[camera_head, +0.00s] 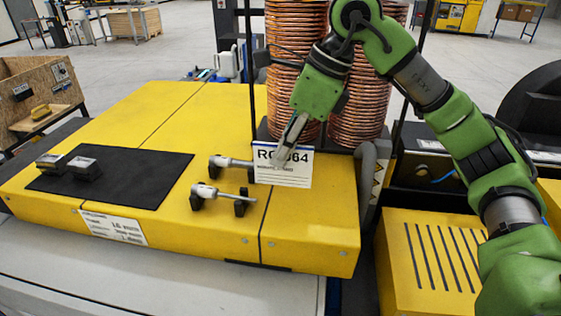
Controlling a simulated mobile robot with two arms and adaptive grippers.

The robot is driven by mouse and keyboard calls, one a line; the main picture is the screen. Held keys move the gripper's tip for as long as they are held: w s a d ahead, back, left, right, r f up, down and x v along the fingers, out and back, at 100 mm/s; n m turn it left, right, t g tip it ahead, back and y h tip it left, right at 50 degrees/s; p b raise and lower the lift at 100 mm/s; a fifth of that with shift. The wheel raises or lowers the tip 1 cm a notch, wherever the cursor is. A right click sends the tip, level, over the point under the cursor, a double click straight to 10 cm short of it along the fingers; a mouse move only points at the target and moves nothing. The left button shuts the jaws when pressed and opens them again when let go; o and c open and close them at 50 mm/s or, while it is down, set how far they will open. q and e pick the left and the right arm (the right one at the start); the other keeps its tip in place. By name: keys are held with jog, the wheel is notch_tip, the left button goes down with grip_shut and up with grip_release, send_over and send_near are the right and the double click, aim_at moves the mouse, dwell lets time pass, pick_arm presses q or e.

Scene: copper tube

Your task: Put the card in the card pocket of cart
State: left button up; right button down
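The white card (284,176) has a blue top edge and large black lettering. It is upright and faces me, in front of the copper tube coils (357,103) and over the back edge of the yellow surface. My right gripper (284,158) reaches down from above. Its fingers are close together at the card's upper part, one finger across the front, and look shut on it. The other finger is hidden. I cannot make out a card pocket. The base under the coils (325,142) is dark and partly covered by the card. My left gripper is not in view.
A black mat (125,185) carries two small metal blocks. Dark upright posts flank the coils. A slotted yellow box (400,285) is at the lower right.

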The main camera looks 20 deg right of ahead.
jog(key=f, duration=0.4)
jog(key=shift+w+p, duration=0.35)
jog(key=shift+w, duration=0.05)
jog(key=shift+s, duration=0.1)
jog(key=shift+a+f, duration=0.1)
jog(key=shift+f, duration=0.05)
jog(key=c, duration=2.3)
grip_release()
